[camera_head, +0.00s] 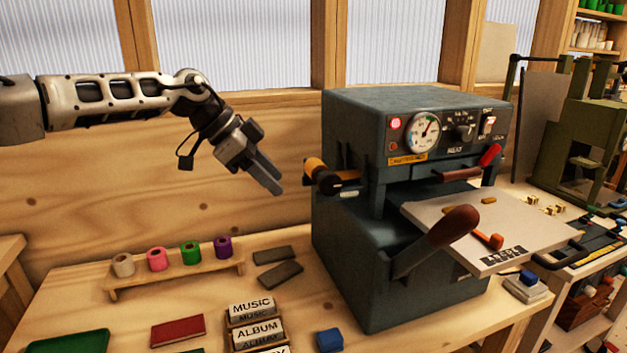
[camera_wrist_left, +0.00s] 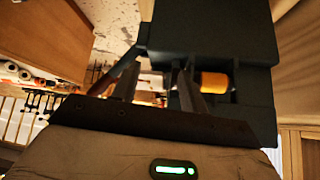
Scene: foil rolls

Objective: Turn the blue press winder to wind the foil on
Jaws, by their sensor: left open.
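The blue-grey press (camera_head: 365,255) stands on the bench in the head view, with a dial and switches on its upper front. On its left side a yellow-orange roll (camera_head: 316,166) sits beside a black knob (camera_head: 329,182). My left gripper (camera_head: 276,186) is open and empty, just left of the roll and apart from it, pointing down and right. In the left wrist view the dark press (camera_wrist_left: 215,30) fills the upper middle, and the orange roll (camera_wrist_left: 215,82) shows right of my open fingers (camera_wrist_left: 158,82). My right gripper is not in view.
A wooden stand (camera_head: 180,276) holds several coloured foil rolls left of the press. Dark bars (camera_head: 278,272), label blocks (camera_head: 252,325), a red book (camera_head: 178,330) and a blue block (camera_head: 330,340) lie on the bench. A red-brown lever (camera_head: 440,235) sticks out in front.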

